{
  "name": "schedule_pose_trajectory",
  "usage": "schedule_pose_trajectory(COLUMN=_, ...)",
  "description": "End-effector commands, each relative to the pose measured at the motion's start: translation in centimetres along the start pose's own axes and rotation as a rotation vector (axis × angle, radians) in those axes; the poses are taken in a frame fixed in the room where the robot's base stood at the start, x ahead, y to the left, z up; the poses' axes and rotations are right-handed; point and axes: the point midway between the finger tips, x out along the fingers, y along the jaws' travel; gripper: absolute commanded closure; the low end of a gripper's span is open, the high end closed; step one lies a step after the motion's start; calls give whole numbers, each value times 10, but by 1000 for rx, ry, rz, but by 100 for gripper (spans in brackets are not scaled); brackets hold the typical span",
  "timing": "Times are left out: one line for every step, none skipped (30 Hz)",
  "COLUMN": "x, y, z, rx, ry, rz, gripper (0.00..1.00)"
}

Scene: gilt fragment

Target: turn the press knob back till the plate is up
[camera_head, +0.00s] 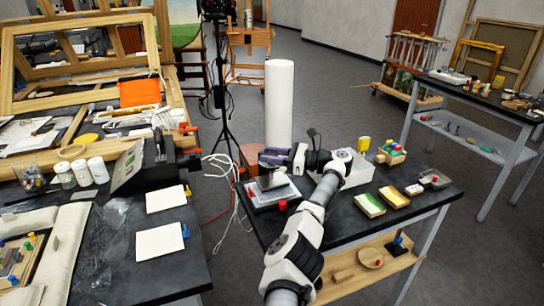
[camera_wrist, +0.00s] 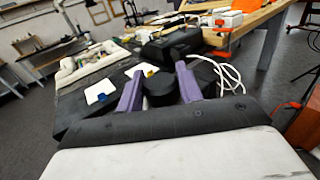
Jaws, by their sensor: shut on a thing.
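My gripper (camera_head: 266,158) is at the left end of the right black table, above the small press (camera_head: 274,194). Its purple fingers also show in the wrist view (camera_wrist: 160,88). They are shut on the press knob (camera_wrist: 159,91), a round black piece seen between the two fingers. In the head view the knob is hidden behind the gripper. A dark block sits on the pale flat part of the press, below the fingers. I cannot tell from these frames how high the plate stands.
A tall white roll (camera_head: 279,100) stands just behind my gripper. White cables (camera_head: 222,170) hang in the gap beside the left workbench.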

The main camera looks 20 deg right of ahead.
Motion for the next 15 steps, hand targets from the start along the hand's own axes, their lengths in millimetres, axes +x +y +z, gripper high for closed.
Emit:
schedule_pose_trajectory(x=1, y=1, z=-1, rx=1, ry=1, rz=3, gripper=87)
schedule_pose_trajectory(x=1, y=1, z=-1, rx=1, ry=1, rz=3, gripper=87)
schedule_pose_trajectory(x=1, y=1, z=-1, rx=1, ry=1, rz=3, gripper=87)
schedule_pose_trajectory(x=1, y=1, z=-1, rx=1, ry=1, rz=3, gripper=87)
schedule_pose_trajectory(x=2, y=1, z=-1, rx=1, ry=1, rz=3, gripper=87)
schedule_pose_trajectory(x=2, y=1, z=-1, rx=1, ry=1, rz=3, gripper=60)
schedule_pose_trajectory(x=1, y=1, z=-1, rx=1, ry=1, rz=3, gripper=56)
schedule_pose_trajectory(x=1, y=1, z=-1, rx=1, ry=1, rz=3, gripper=52)
schedule_pose_trajectory(x=1, y=0, z=-1, rx=1, ry=1, rz=3, gripper=47)
schedule_pose_trajectory(x=1, y=0, z=-1, rx=1, ry=1, rz=2, gripper=44)
schedule_pose_trajectory(x=1, y=0, z=-1, rx=1, ry=1, rz=2, gripper=44)
schedule_pose_trajectory(x=1, y=0, z=0, rx=1, ry=1, rz=2, gripper=44)
schedule_pose_trajectory(x=1, y=0, z=0, rx=1, ry=1, rz=1, gripper=44)
schedule_pose_trajectory(x=1, y=0, z=0, rx=1, ry=1, rz=1, gripper=44)
schedule_pose_trajectory(x=1, y=0, z=0, rx=1, ry=1, rz=1, gripper=44)
